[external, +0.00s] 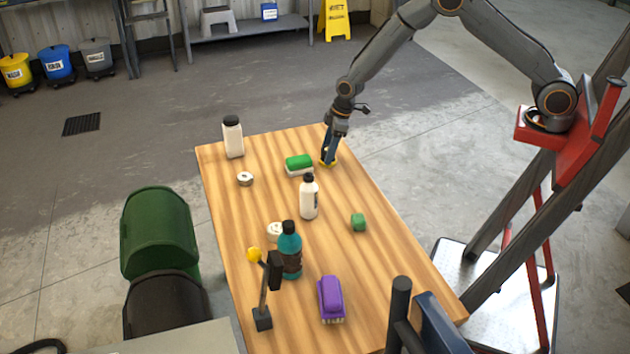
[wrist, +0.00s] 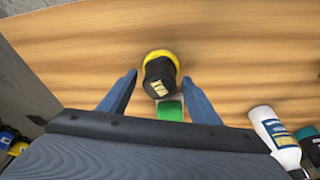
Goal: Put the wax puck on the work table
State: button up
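A round black item with a yellow base (external: 327,163), which looks like the wax puck, appears to rest on the wooden work table (external: 378,262) near its far right edge. In the wrist view the black and yellow puck (wrist: 160,72) shows between my gripper's fingers, with a gap on each side. My gripper (external: 329,153) points down at it from just above the table. Its fingers (wrist: 160,78) are spread and hold nothing. In the external view the fingers hide much of the puck.
A green and white sponge (external: 299,165) lies close by on the left. The right side is fairly clear.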

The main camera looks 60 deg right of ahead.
jog(key=shift+r, duration=0.55)
jog(key=b+v, duration=0.3)
jog(key=v, duration=0.7)
jog(key=s+d+r+m+g, duration=0.1)
jog(key=s+d+m, duration=0.2)
jog(key=s, duration=1.2)
jog(key=s+d+r+m+g+h, duration=0.1)
jog(key=s+d+m, duration=0.2)
jog(key=s+d, duration=0.5)
jog(key=s, duration=0.8)
jog(key=shift+s+d+r+h, duration=0.2)
jog(key=shift+h, duration=0.1)
